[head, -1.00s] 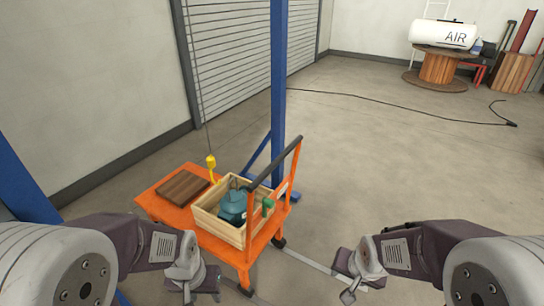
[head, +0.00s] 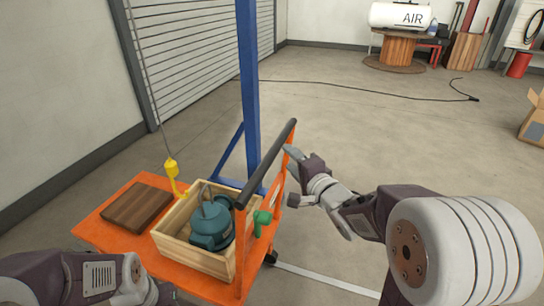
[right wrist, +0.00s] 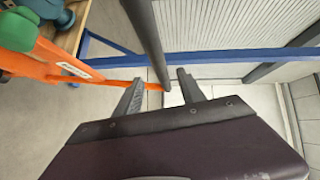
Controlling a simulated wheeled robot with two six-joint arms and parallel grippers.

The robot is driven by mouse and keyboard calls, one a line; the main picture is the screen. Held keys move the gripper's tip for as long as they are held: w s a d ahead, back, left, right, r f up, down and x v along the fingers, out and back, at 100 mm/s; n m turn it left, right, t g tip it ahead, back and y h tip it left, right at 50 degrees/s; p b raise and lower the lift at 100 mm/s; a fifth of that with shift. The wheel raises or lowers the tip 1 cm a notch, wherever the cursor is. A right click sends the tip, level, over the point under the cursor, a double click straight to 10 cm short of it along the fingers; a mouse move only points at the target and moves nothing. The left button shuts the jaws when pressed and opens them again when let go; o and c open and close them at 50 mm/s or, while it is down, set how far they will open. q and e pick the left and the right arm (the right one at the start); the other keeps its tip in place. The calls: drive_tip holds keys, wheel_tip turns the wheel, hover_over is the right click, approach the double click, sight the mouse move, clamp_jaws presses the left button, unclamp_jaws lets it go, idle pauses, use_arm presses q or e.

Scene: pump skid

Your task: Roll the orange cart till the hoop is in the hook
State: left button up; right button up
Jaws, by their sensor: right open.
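The orange cart (head: 115,238) carries a wooden crate (head: 188,262) with a teal pump (head: 212,226) in it. A thin grey hoop (head: 206,190) stands on top of the pump. The yellow hook (head: 172,168) hangs on its line to the left of the hoop, apart from it in the picture. My right gripper (head: 290,153) is open at the cart's dark handle bar (head: 268,172). In the right wrist view the bar (right wrist: 148,35) runs down between the spread fingers (right wrist: 160,92); contact cannot be told. My left gripper (head: 155,292) is low beside the cart, its fingers mostly cut off.
A brown board (head: 138,207) lies on the cart's left part. A blue post (head: 248,90) stands behind the cart, with a shutter (head: 195,60) beyond. A cable (head: 380,91) crosses the far floor. A cardboard box (head: 533,118) is at the right. The floor between is open.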

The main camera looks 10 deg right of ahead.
sight(277, 147)
drive_tip(key=b+x, duration=0.1)
drive_tip(key=x, duration=0.8)
drive_tip(key=shift+f+b, duration=0.15)
drive_tip(key=shift+b, duration=0.2)
drive_tip(key=shift+w+a, duration=0.1)
drive_tip(key=shift+w, duration=0.15)
clamp_jaws()
idle(0.7)
